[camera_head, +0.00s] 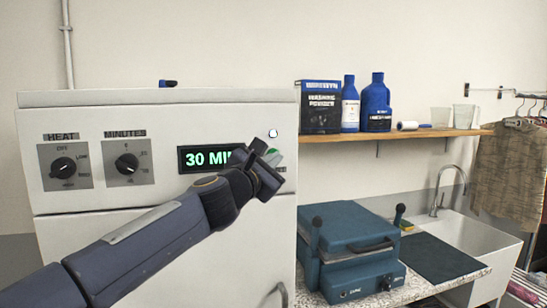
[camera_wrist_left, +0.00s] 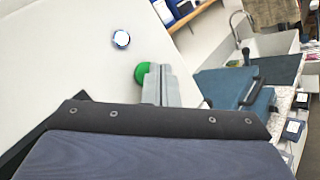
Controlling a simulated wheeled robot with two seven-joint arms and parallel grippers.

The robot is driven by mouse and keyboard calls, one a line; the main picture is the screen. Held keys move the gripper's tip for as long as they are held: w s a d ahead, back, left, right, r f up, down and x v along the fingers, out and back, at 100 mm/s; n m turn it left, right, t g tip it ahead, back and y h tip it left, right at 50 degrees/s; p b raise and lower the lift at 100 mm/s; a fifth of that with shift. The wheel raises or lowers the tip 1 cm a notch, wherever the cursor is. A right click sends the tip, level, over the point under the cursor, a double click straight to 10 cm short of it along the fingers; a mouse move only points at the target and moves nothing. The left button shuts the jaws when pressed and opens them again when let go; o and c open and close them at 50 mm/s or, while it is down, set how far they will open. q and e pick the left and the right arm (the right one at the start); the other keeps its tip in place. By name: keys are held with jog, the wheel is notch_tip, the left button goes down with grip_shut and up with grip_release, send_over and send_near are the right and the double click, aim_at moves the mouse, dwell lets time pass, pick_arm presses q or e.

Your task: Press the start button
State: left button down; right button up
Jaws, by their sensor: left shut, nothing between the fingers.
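The white machine (camera_head: 110,105) carries a green button (camera_wrist_left: 141,73) on its front panel; I take it for the start button. In the head view only a sliver of green shows behind my left gripper (camera_head: 275,158). My left gripper is shut and empty, its grey fingers (camera_wrist_left: 160,85) close beside the button and overlapping its edge in the wrist view. I cannot tell whether they touch it. A small round lit spot (camera_head: 273,133) sits above the button. The display (camera_head: 205,158) reads "30 MI", its right end hidden by my gripper. My right gripper is out of view.
Heat (camera_head: 64,167) and minutes (camera_head: 127,162) dials are at the panel's left. A wooden shelf (camera_head: 440,134) with washing powder (camera_head: 320,105) and bottles is to the right. Below it, a blue press (camera_head: 347,235) stands on the counter beside a sink (camera_head: 480,240).

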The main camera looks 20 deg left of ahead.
pick_arm(q)
jog(key=shift+s+d, duration=0.2)
jog(key=s+d, duration=0.1)
jog(key=s, duration=0.1)
jog(key=s+d, duration=0.1)
jog(key=s, duration=0.1)
jog(key=shift+d+b, duration=0.35)
jog(key=shift+d, duration=0.05)
dwell(0.6)
jog(key=s+a+f+m+g, duration=0.2)
jog(key=s+f+m+g, duration=0.4)
jog(key=s+f+m, duration=0.6)
jog(key=s+a+f+m+g, duration=0.1)
jog(key=s+f+m+g, duration=0.6)
jog(key=s+f, duration=1.4)
notch_tip(320, 180, down, 6)
jog(key=m, duration=0.5)
jog(key=shift+s+a+m+g, duration=0.3)
jog(key=shift+a+m, duration=0.1)
